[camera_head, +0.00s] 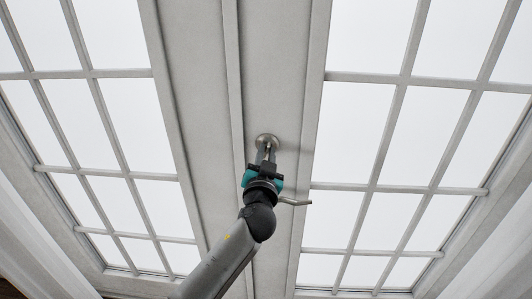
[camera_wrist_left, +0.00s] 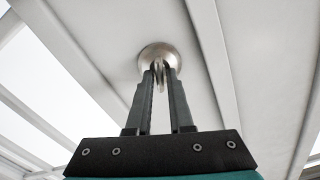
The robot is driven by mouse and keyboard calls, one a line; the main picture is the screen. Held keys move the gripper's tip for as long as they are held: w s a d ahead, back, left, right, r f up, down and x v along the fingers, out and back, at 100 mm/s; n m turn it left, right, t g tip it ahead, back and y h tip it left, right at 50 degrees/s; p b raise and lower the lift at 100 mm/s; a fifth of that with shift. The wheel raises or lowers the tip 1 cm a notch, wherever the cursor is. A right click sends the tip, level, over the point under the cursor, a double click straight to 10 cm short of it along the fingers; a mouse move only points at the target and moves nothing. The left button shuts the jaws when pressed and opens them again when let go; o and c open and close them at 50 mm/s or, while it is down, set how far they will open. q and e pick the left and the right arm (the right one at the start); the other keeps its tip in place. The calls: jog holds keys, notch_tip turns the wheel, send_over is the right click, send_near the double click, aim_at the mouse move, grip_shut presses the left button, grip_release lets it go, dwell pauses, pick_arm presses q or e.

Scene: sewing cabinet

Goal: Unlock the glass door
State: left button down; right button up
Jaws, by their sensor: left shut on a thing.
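The glass door (camera_head: 365,110) is a pale frame with a grid of panes, beside a second glazed panel (camera_head: 115,120) on the left. A round metal lock plate (camera_head: 267,140) is on the frame strip between them. My left gripper (camera_head: 267,157) is at the plate. In the left wrist view my left gripper (camera_wrist_left: 161,72) is shut on the small metal lock knob (camera_wrist_left: 160,78), which sticks out from the lock plate (camera_wrist_left: 159,52). The fingers partly hide the knob. A metal lever handle (camera_head: 296,202) shows below, partly behind my left wrist. My right gripper is not in view.
The frame strip (camera_head: 275,60) above the lock is bare. The lever handle sticks out to the right, close to my left wrist. No loose objects are near the lock.

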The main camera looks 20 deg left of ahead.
pick_arm(q)
jog(key=m, duration=0.3)
jog(key=shift+d+m+p, duration=0.1)
jog(key=shift+m+p, duration=0.2)
jog(key=shift+m, duration=0.1)
jog(key=m+p, duration=0.2)
jog(key=m, duration=0.7)
jog(key=shift+f+m, duration=0.15)
jog(key=shift+m, duration=0.15)
jog(key=c, duration=0.9)
grip_release()
jog(key=shift+d, duration=0.1)
jog(key=shift+c, duration=0.2)
